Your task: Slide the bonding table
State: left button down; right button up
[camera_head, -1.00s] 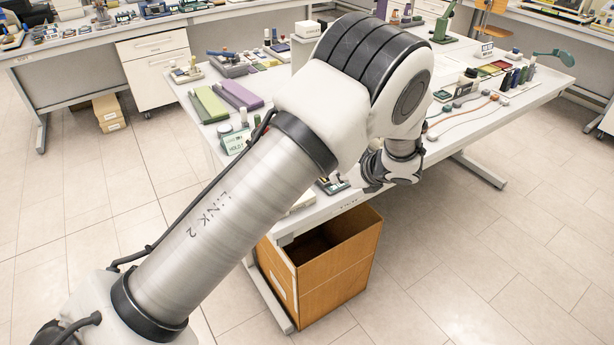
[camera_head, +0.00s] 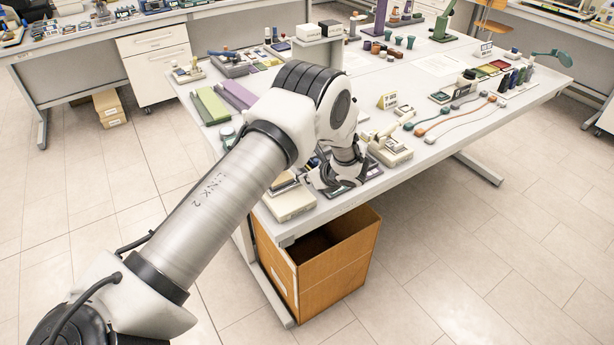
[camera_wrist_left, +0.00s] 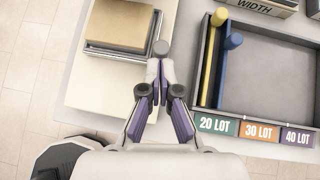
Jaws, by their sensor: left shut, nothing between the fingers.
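A cream bench device (camera_head: 291,203) sits near the front edge of the workbench, left of my left gripper (camera_head: 335,180). In the left wrist view the device (camera_wrist_left: 98,92) carries a tan block (camera_wrist_left: 121,22) on a framed stage; this seems to be the bonding table, but I cannot be sure. A grey round knob (camera_wrist_left: 161,47) stands at the stage's near right corner. My left gripper (camera_wrist_left: 160,72) is shut and empty, its fingertips just below the knob in the picture. I cannot tell whether they touch it. My right gripper is not in view.
A grey tray (camera_wrist_left: 270,108) with 20, 30 and 40 LOT labels is close on the gripper's right, holding yellow and blue rods. A cream device (camera_head: 389,149) stands farther right. An open wooden bin (camera_head: 338,271) is below the workbench edge.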

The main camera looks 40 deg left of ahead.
pick_arm(q)
jog(key=shift+w+a+f, duration=0.1)
jog(key=shift+a, duration=0.05)
jog(key=a+b, duration=0.1)
jog(key=w+a+b, duration=0.1)
jog(key=a, duration=0.1)
jog(key=a+b, duration=0.1)
jog(key=shift+w+a, duration=0.3)
jog(key=shift+w, duration=0.1)
jog(key=shift+d+r, duration=0.15)
jog(key=shift+r, duration=0.15)
jog(key=shift+f, duration=0.1)
